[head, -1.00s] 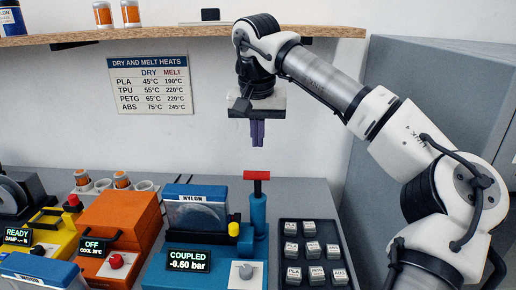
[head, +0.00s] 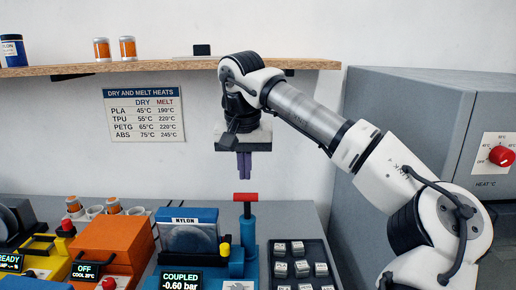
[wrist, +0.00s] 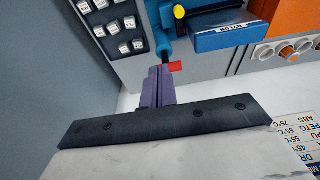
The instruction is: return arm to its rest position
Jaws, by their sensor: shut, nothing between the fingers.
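My gripper (head: 244,165) hangs pointing down in the head view, its purple fingers together and empty. It is above the red-handled blue pump (head: 247,225), with a gap between the fingertips and the red handle. In the wrist view my gripper (wrist: 156,72) also shows its fingers closed, with the red handle (wrist: 170,67) seen past them. My arm reaches from the lower right up to the shelf's height and bends down to the gripper.
A wooden shelf (head: 150,68) with jars runs close to my wrist. A grey cabinet (head: 420,110) with a red knob stands at the right. Below are a blue station (head: 190,238) reading COUPLED -0.60 bar, an orange box (head: 115,245) reading OFF, and a tray of labelled blocks (head: 313,252).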

